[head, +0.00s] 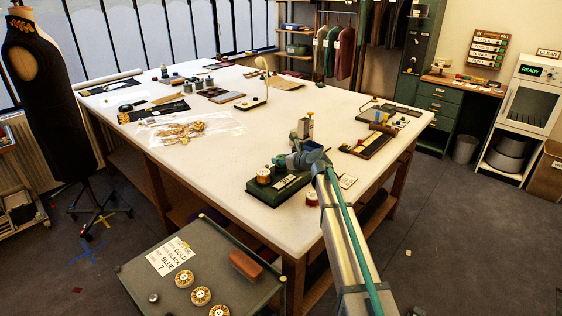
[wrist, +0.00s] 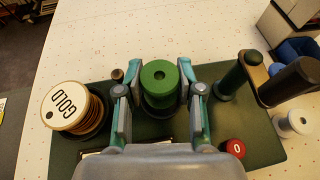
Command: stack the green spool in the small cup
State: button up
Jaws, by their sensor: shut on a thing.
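The green spool (wrist: 160,80) stands between the two fingers of my gripper (wrist: 158,94) in the wrist view, with its round top and centre hole facing the camera. My gripper is shut on it. Something dark and round shows just below the spool; I cannot tell whether it is a seat or a cup, or whether the spool touches it. In the head view my gripper (head: 300,160) is over the dark green base (head: 280,192), and the spool is hidden there. I cannot make out the small cup in either view.
On the base stand a gold-labelled spool (wrist: 72,108) at left, a green post (wrist: 231,80) with a dark handle (wrist: 285,82) at right, and a red knob (wrist: 236,148). A white spool (wrist: 298,122) is farther right. The white tabletop (head: 215,185) is clear left of the base.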

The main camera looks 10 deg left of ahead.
jog(key=shift+f, duration=0.6)
jog(key=shift+f, duration=0.4)
jog(key=o, duration=0.9)
jog(key=shift+c, duration=0.2)
jog(key=shift+r, duration=0.15)
jog(key=shift+r, duration=0.3)
jog(key=b+v, duration=0.2)
jog(key=v, duration=1)
jog(key=shift+d+f, duration=0.1)
